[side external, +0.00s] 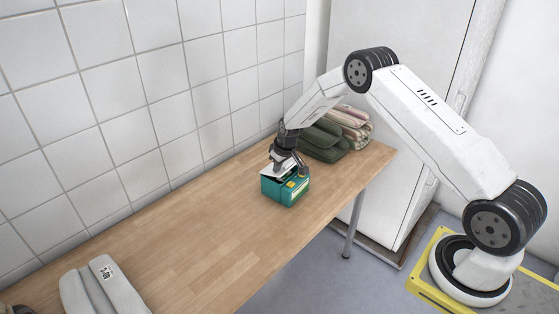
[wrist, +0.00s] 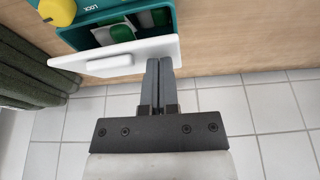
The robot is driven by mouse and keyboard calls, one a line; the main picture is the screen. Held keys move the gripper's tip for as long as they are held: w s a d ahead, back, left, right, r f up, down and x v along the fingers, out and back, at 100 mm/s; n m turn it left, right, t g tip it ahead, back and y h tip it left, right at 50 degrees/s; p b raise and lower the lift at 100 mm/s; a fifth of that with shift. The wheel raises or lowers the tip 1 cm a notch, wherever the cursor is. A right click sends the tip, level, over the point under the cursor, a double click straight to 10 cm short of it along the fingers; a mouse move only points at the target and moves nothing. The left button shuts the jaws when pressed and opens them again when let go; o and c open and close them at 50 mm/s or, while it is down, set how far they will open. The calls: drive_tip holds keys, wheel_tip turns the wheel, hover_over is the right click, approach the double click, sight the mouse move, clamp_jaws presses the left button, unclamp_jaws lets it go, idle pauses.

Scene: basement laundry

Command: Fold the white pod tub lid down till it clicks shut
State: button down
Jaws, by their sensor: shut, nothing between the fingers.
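The teal pod tub (side external: 288,192) stands on the wooden worktop, below my gripper. In the wrist view the tub (wrist: 62,36) shows at the top, with a yellow knob (wrist: 57,11) beside the word LOCK. Its white lid (wrist: 112,58) is partly open, leaving a gap through which green and white contents (wrist: 120,32) show. My gripper (wrist: 160,63) is shut and empty, its fingertips at the lid's right part. They overlap the lid in the picture; I cannot tell whether they touch it. In the side view my gripper (side external: 283,165) largely hides the lid.
Folded dark green towels (side external: 322,142) lie close behind the tub, with pink and cream ones (side external: 352,122) beside them. A tiled wall (side external: 150,90) runs along the worktop's back. A light grey object (side external: 98,285) lies at the near left. The worktop (side external: 190,230) between is clear.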

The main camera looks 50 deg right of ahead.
drive_tip(key=shift+s+f, duration=0.2)
drive_tip(key=shift+f, duration=0.9)
idle(1.1)
drive_tip(key=shift+r, duration=0.1)
idle(0.4)
drive_tip(key=shift+r, duration=3.9)
